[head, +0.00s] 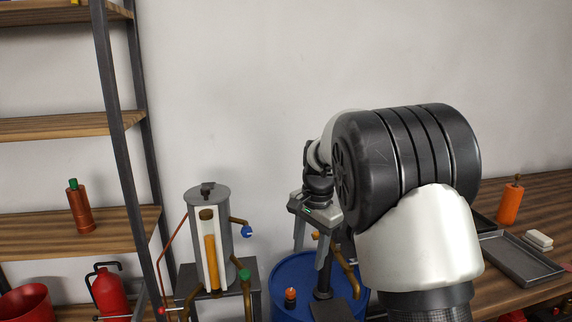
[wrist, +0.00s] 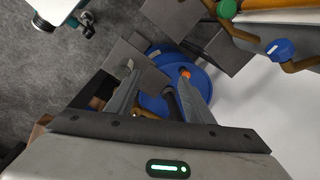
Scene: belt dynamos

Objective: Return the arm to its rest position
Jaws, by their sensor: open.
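My arm rises in front of the wall in the head view, with its large black joint and white link covering much of the right side. My gripper (head: 322,262) points down over the blue drum (head: 288,275), and its fingers are apart. In the wrist view my gripper (wrist: 168,85) is open, with nothing seen held between the fingers. The blue drum (wrist: 202,75) lies beyond the fingertips there, with a small orange piece (wrist: 185,72) on it. Part of the drum is hidden by my gripper and arm.
A grey cylinder apparatus (head: 222,245) with pipes and a blue valve (head: 247,231) stands left of my gripper. A shelf (head: 75,231) holds a copper bottle (head: 78,207); a red extinguisher (head: 111,292) is below. A wooden bench at right carries a grey tray (head: 520,262) and orange bottle (head: 509,203).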

